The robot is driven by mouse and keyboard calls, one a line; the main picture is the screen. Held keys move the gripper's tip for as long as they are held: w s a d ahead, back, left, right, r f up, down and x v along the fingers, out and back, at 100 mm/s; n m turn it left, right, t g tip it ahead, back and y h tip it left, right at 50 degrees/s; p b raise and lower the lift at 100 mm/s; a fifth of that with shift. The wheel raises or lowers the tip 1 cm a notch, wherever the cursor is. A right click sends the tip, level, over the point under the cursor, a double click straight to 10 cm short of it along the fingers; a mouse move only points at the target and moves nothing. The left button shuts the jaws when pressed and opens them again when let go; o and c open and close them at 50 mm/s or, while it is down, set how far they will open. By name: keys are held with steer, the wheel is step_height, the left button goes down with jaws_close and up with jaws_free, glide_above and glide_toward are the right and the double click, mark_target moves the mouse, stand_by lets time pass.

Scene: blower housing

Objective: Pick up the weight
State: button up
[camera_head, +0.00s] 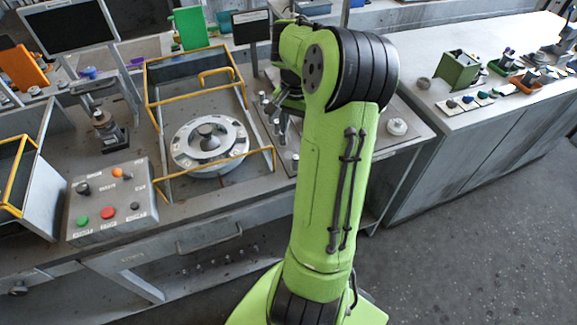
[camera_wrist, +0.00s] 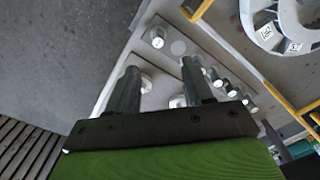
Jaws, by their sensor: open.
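Several small silvery metal weights stand on a grey plate (camera_wrist: 135,55) in the wrist view. One weight (camera_wrist: 157,37) stands alone beyond my fingertips, beside a bare pale round spot (camera_wrist: 178,47). Another weight (camera_wrist: 146,84) is beside my left finger, partly hidden by it, and one (camera_wrist: 178,101) shows between the fingers. A row of smaller weights (camera_wrist: 231,88) runs to the right of the right finger. My gripper (camera_wrist: 161,66) is open above the plate, with nothing held between its fingers. In the head view my arm hides much of the weights (camera_head: 265,98).
A yellow-railed frame (camera_head: 160,121) around a round grey housing (camera_head: 182,148) stands left of the weights. A control box (camera_head: 110,205) with coloured buttons is at the front left. A second bench (camera_head: 440,130) with small bins is at right. Open floor lies at lower right.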

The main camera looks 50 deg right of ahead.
mark_target(296, 157)
step_height(296, 157, down, 7)
steer(key=shift+f+b, duration=0.1)
steer(key=shift+b, duration=0.55)
step_height(296, 157, down, 5)
steer(key=shift+s+d+f+b, duration=0.1)
steer(key=shift+f+b, duration=0.05)
steer(key=shift+b, duration=0.4)
steer(key=shift+c, duration=0.5)
jaws_close()
